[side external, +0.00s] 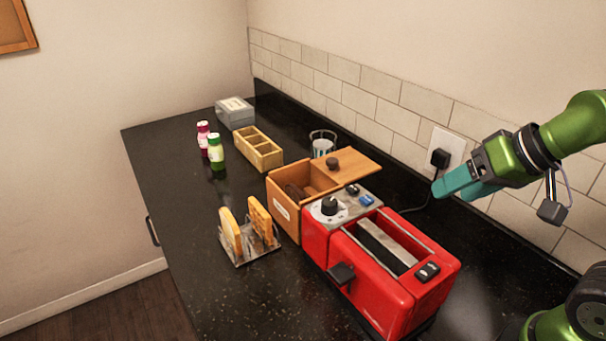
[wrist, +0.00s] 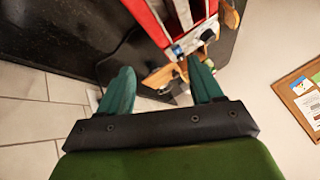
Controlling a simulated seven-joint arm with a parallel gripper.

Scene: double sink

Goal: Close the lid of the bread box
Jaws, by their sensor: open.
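The wooden bread box (side external: 284,211) stands on the black counter behind the red toaster, with a white label on its front. Its flat wooden lid (side external: 354,166), with a dark round knob (side external: 333,162), is shifted toward the back wall, so the front of the box is open. Brown contents show inside. My gripper (side external: 453,188) is open and empty, in the air right of the box and near the wall outlet. In the wrist view, my gripper's teal fingers (wrist: 158,76) are spread, and part of the wooden box or lid (wrist: 158,78) shows beyond them.
The red toaster (side external: 372,300) stands close in front of the box. A toast rack (side external: 250,258) with bread is at its left. A divided wooden tray (side external: 258,150), two bottles (side external: 215,152), a grey box (side external: 235,112) and a glass (side external: 322,146) stand farther back. A plug and cord (side external: 440,158) are at the wall.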

